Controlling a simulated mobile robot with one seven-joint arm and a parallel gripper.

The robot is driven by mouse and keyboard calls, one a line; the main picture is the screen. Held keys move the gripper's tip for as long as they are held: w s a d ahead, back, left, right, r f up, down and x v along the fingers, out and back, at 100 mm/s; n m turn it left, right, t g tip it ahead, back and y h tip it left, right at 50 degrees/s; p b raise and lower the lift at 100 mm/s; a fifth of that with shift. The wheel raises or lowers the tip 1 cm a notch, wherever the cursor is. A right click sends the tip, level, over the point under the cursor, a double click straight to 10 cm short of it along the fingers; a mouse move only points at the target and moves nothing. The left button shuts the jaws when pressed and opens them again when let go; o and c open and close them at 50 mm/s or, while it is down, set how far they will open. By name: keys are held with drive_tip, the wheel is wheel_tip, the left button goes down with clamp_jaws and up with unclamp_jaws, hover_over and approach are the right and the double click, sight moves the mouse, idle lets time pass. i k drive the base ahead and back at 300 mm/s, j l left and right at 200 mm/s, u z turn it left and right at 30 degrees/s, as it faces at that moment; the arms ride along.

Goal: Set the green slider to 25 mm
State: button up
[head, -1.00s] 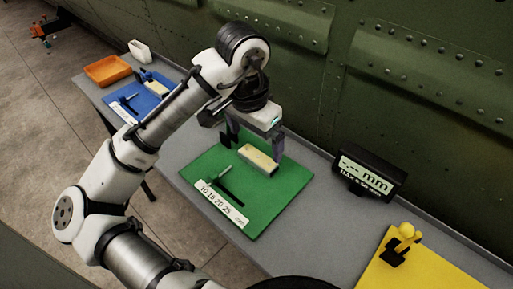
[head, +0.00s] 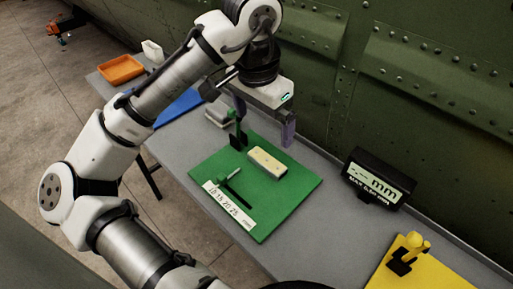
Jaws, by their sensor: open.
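The green board (head: 280,205) lies on the grey bench. It bears a white scale strip (head: 229,206) with marks 10, 15, 20, 25. Beside the strip is a dark slot (head: 236,195), and the green slider (head: 230,177) with its pale green handle sits near the slot's upper end. I cannot read its exact setting. A cream block (head: 267,163) lies on the board, and a black stand with a green top (head: 238,138) stands at the back left corner. My gripper (head: 264,120) is open and empty, above the board's back edge, apart from the slider.
A black display (head: 377,180) reads dashes and "mm" to the right. A yellow board (head: 435,272) with a yellow-topped black stand (head: 408,254) is at lower right. A blue board (head: 180,107), orange tray (head: 121,70) and grey block (head: 218,116) are left. The riveted green fuselage wall rises behind.

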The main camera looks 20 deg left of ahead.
sight(222, 178)
drive_tip(key=u, duration=0.85)
